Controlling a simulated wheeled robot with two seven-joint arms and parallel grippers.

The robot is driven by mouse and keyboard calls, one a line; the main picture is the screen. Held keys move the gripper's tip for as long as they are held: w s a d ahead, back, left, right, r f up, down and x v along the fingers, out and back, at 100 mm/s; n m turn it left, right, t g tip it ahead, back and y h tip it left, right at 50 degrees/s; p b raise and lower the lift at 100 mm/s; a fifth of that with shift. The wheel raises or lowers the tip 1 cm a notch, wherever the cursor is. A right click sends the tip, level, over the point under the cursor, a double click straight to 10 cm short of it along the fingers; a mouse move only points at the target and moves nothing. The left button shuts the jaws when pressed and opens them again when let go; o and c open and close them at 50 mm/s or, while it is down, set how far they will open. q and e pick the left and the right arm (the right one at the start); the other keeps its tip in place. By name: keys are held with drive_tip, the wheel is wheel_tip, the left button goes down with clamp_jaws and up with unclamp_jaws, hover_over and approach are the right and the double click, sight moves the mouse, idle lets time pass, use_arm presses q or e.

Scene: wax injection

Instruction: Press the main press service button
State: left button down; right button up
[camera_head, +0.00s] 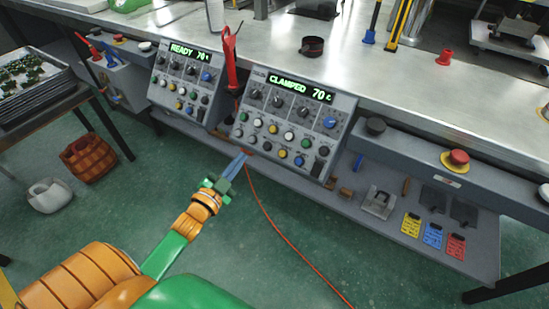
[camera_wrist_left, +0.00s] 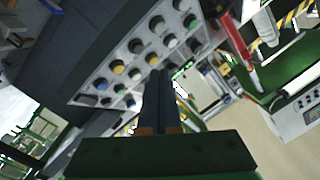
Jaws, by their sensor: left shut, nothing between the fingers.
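Two grey control panels are mounted at the bench front in the head view. The left panel (camera_head: 187,78) reads READY 70, and the right panel (camera_head: 292,113) reads CLAMPED 70. Both carry black knobs and rows of white, yellow, green and blue buttons. Their small labels are too small to read, so I cannot tell which is the service button. My left gripper (camera_head: 243,153) is shut and empty, near the lower left corner of the right panel. In the left wrist view its closed fingers (camera_wrist_left: 161,78) point toward a panel's buttons (camera_wrist_left: 137,60); contact cannot be told.
A red lever (camera_head: 230,60) stands between the panels. A red emergency button (camera_head: 458,158) and a black knob (camera_head: 375,126) are to the right. A lower shelf holds coloured cards (camera_head: 433,235). An orange cable (camera_head: 275,225) hangs to the floor. Baskets (camera_head: 88,157) stand at left.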

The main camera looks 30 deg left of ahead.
sight(267, 146)
use_arm(q)
drive_tip(key=shift+m+t+h, duration=0.3)
drive_tip(key=shift+m+t, duration=0.3)
drive_tip(key=shift+t, duration=0.2)
drive_tip(key=r, duration=0.2)
drive_tip(key=d+r, duration=0.1)
drive_tip(key=r, duration=0.1)
drive_tip(key=shift+w, duration=0.25)
use_arm(e)
drive_tip(key=shift+d+f, duration=0.5)
use_arm(q)
drive_tip(key=shift+f, duration=0.1)
drive_tip(key=w+f+b, duration=0.2)
drive_tip(key=b, duration=0.1)
drive_tip(key=w+f+b, duration=0.1)
drive_tip(key=w+b, duration=0.1)
drive_tip(key=b, duration=0.1)
drive_tip(key=w+f+b, duration=0.2)
drive_tip(key=shift+w+d+f+b, duration=0.3)
drive_tip(key=shift+w+f+b, duration=0.05)
drive_tip(key=shift+b, duration=0.05)
use_arm(e)
wheel_tip(267, 146, down, 8)
drive_tip(key=w+d, duration=0.1)
drive_tip(key=w, duration=0.1)
drive_tip(key=shift+d+t, duration=0.25)
drive_tip(key=shift+t, duration=0.05)
drive_tip(key=shift+s+a+f, duration=0.15)
drive_tip(key=shift+s, duration=0.4)
